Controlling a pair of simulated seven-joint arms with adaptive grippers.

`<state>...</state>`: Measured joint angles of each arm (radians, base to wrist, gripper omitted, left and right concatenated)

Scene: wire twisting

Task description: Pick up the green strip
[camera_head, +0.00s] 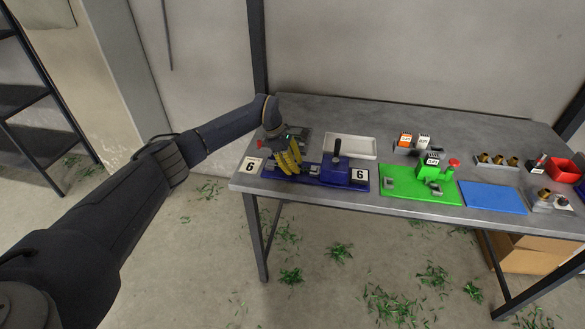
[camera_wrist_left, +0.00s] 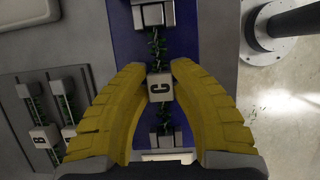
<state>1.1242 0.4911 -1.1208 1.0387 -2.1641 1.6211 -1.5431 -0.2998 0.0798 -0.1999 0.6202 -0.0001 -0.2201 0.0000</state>
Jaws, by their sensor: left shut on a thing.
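My left gripper (camera_head: 288,162) is low over the left end of the blue fixture (camera_head: 330,182). In the left wrist view, its yellow fingers are shut on a pale block marked C (camera_wrist_left: 160,88). A green, twisted-looking strip (camera_wrist_left: 157,46) runs through this block, and its lower part (camera_wrist_left: 161,115) shows below it. The strip's ends are at two grey metal clamps, the upper one (camera_wrist_left: 153,15) and the lower one (camera_wrist_left: 166,140), on the blue fixture. I cannot tell whether the clamps grip it. In the head view the fingers hide the strip. My right gripper is not in view.
A grey panel (camera_wrist_left: 22,72) beside the fixture holds strips with blocks, one marked B (camera_wrist_left: 43,137). A pale tray (camera_head: 349,147) stands behind the fixture. A green board (camera_head: 408,204) and a blue mat (camera_head: 493,198) lie to the right. Two cards read 6.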

